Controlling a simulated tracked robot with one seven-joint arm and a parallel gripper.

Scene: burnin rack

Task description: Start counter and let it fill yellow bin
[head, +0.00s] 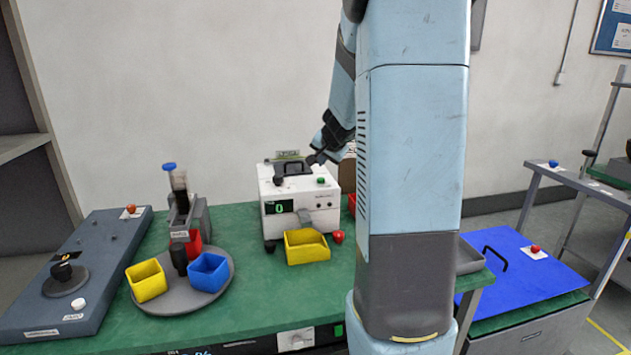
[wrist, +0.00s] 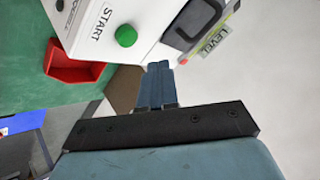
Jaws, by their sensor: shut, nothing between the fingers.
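The white counter machine (head: 325,203) stands on the green bench, and its display (head: 279,207) reads 0. Its green button (head: 321,180) also shows in the wrist view (wrist: 126,36), beside a START label (wrist: 103,22). A yellow bin (head: 307,250) sits at the counter's front, below a grey spout. Another yellow bin (head: 146,281) stands on the round grey turntable (head: 226,283) at left. My gripper (head: 314,159) is shut and empty, above the counter's top near the green button. In the wrist view its fingers (wrist: 160,66) are together, apart from the button.
A blue bin (head: 208,274) and a red bin (head: 193,243) share the turntable, by a dispenser tube. Another red bin (wrist: 75,66) is beside the counter. A dark handle (head: 294,168) rises from the counter's top. A red knob (head: 338,237) is near the yellow bin.

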